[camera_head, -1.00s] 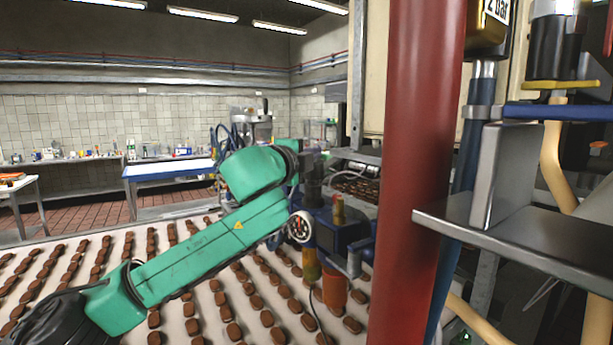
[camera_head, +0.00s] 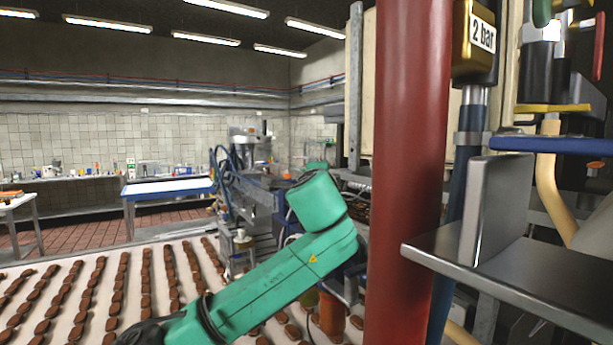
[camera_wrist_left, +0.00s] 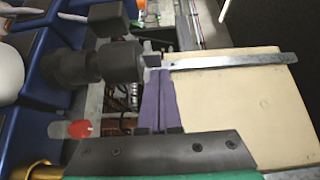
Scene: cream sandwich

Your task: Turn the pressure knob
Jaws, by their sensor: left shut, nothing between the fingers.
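I cannot pick out the pressure knob with certainty. A gold box marked "2 bar" (camera_head: 476,38) hangs at the upper right in the head view. In the left wrist view, a black stepped cylinder with a knob-like end (camera_wrist_left: 118,62) lies just left of my left gripper's fingertips. My left gripper (camera_wrist_left: 158,78) shows there as two purple fingers, shut together and empty. Their tips are close to a small grey block; I cannot tell whether they touch. In the head view my green left arm reaches right, and its gripper is hidden. My right gripper is not in view.
A red pillar (camera_head: 408,180) stands right of my left arm. A grey metal shelf (camera_head: 520,275) juts out at the right. A conveyor with rows of brown biscuits (camera_head: 60,300) fills the lower left. A cream panel (camera_wrist_left: 235,105) and a metal bar (camera_wrist_left: 230,61) lie right of the fingers.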

